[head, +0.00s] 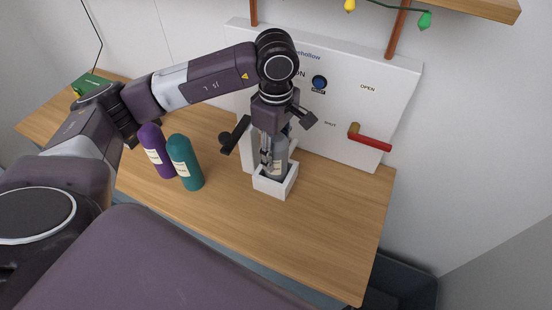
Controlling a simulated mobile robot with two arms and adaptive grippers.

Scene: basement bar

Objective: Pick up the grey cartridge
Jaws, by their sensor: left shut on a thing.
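The grey cartridge (279,158) stands upright in a white square holder (274,187) at the foot of the white panel. My left gripper (272,157) reaches down from above and is shut on the grey cartridge. The gripper hides part of the cartridge's upper end, and the holder's walls hide its lower end. My right gripper is not in view.
A purple bottle-shaped cartridge (157,151) and a teal one (185,163) stand left of the holder. The white panel (390,90) behind carries a blue knob (319,82) and a red lever (370,142). The wooden counter (330,225) is clear at right and front.

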